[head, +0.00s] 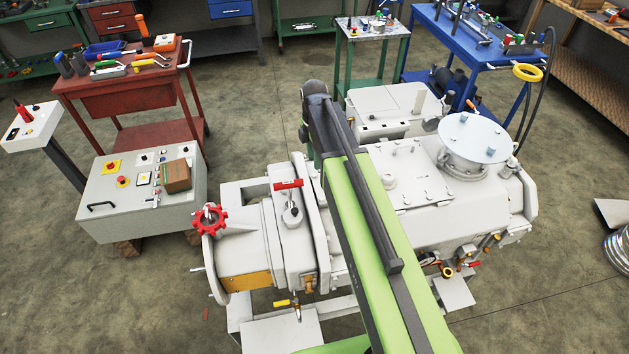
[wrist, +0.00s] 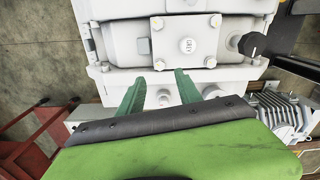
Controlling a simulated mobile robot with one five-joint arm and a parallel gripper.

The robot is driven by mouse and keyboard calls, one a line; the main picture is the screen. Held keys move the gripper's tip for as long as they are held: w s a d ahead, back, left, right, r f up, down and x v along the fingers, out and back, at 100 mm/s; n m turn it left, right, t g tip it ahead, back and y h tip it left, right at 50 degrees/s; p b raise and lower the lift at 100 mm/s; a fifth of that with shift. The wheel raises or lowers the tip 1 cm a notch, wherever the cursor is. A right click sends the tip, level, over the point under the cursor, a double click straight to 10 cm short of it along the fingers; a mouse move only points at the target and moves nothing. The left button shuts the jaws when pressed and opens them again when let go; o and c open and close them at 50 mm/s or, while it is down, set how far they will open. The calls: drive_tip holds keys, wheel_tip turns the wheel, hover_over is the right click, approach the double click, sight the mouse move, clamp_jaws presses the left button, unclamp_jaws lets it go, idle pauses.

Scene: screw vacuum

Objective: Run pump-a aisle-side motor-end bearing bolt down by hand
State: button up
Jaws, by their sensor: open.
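The pale grey pump (head: 440,185) fills the middle of the head view, partly covered by my arm. In the wrist view, its housing (wrist: 120,42) has a plate (wrist: 187,34) with a round marking and bolts at its corners. My gripper (wrist: 162,74) is open and empty, its two green fingers apart below this plate. A small bolt head (wrist: 163,98) shows in the gap between the fingers. The plate's lower left bolt (wrist: 160,65) lies just beyond the fingertips. I cannot tell which one is the named bearing bolt. My arm hides most of the gripper in the head view.
A black knob (wrist: 252,43) sticks out right of the plate. A finned grey part (wrist: 275,112) lies right of my gripper. A grey control box (head: 120,195), a red tool cart (head: 115,95) and a blue bench (head: 440,25) stand around the pump. Concrete floor lies between them.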

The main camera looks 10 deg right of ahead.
sight(314, 174)
wheel_tip(314, 174, down, 7)
drive_tip(key=b, duration=0.5)
drive_tip(key=shift+r, duration=0.2)
drive_tip(key=shift+c, duration=0.4)
clamp_jaws()
